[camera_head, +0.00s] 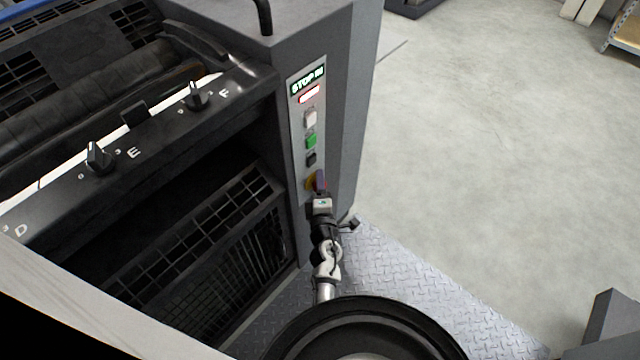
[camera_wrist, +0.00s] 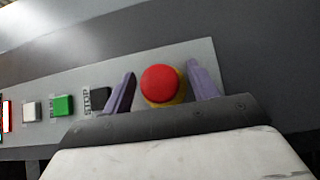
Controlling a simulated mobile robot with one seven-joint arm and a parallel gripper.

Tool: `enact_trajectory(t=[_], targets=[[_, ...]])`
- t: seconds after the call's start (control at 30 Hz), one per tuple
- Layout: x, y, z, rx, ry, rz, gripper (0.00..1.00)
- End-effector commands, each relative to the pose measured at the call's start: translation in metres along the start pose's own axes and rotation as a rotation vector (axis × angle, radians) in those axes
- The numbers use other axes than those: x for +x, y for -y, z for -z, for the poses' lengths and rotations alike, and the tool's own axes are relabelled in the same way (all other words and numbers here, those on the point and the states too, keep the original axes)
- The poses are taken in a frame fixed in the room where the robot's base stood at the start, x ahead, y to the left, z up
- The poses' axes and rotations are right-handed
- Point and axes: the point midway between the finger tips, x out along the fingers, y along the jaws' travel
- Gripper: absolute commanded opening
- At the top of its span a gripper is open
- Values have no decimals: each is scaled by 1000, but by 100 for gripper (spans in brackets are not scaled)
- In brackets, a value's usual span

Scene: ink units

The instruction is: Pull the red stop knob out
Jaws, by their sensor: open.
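The red stop knob (camera_wrist: 162,84) is a round mushroom button on a yellow collar (camera_wrist: 178,99), set in the light grey control panel (camera_wrist: 200,50). In the wrist view it lies between the two purple fingers of my gripper (camera_wrist: 162,88), with a gap on each side. The fingers are open and hold nothing. In the head view my gripper (camera_head: 321,185) is at the lower end of the panel and hides the red knob; part of the yellow collar (camera_head: 310,184) shows beside it.
Above the knob on the panel are a black button (camera_head: 311,158), a green button (camera_head: 311,140), a white button (camera_head: 310,118) and a lit red display (camera_head: 309,94). The machine's front with dials (camera_head: 98,158) is at left. Open floor (camera_head: 480,150) lies to the right.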

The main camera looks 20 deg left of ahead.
Motion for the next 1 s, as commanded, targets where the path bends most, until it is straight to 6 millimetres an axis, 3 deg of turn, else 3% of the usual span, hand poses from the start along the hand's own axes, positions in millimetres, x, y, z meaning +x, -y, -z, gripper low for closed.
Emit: enact_trajectory(t=[0.03,0.5,1.0], targets=[[0,0,0,0,0,0,59],[0,0,0,0,0,0,0],[-13,0,-14,0,2,1,0]])
